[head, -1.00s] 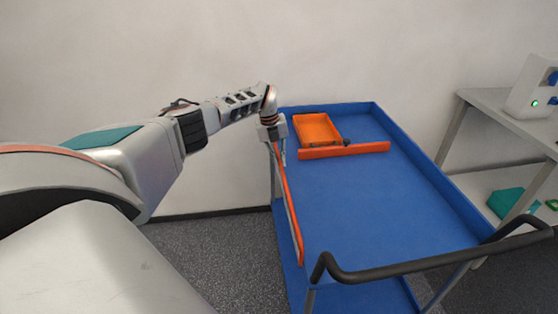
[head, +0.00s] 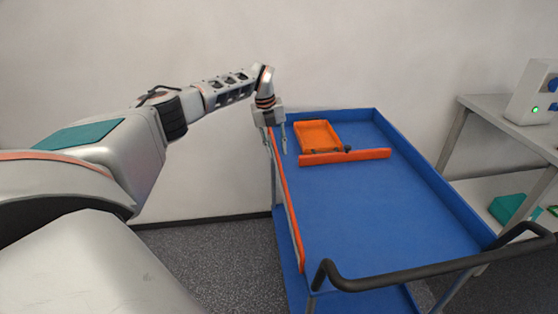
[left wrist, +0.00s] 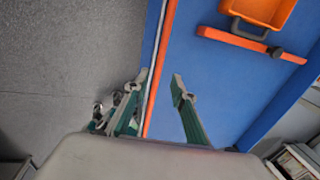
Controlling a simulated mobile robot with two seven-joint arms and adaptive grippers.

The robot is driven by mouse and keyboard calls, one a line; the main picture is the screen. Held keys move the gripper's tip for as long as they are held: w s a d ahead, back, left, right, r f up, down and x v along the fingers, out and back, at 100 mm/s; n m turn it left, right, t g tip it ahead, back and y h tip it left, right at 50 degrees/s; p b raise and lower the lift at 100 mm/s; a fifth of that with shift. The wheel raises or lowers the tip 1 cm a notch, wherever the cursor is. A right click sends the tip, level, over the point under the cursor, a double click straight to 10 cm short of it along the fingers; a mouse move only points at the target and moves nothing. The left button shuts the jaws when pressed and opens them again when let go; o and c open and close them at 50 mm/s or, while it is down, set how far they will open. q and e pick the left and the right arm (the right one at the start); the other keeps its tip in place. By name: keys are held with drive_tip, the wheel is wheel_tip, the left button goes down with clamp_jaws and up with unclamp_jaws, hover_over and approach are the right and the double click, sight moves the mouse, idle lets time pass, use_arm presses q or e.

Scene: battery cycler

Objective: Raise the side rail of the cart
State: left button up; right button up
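The blue cart (head: 370,215) stands in the middle of the head view. Its side rail (head: 287,205), a long thin bar with an orange edge, runs along the cart's left side. The rail also shows in the left wrist view (left wrist: 160,65). My left gripper (head: 277,146) is at the rail's far end, pointing down. In the left wrist view its fingers (left wrist: 158,78) are spread apart, one on each side of the rail, with a visible gap on the right side. My right gripper is in neither view.
An orange tray (head: 319,134) sits at the cart's far end behind an orange bar (head: 345,157). A black handle (head: 430,264) crosses the near end. A grey shelf (head: 510,122) with a white device (head: 533,92) stands at the right. The wall is behind the cart.

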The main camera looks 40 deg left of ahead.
use_arm(q)
drive_tip(key=r, duration=0.3)
drive_tip(key=shift+s+a+r, duration=0.2)
drive_tip(key=shift+s+r, duration=0.05)
drive_tip(key=shift+r, duration=0.1)
drive_tip(key=shift+f, duration=0.1)
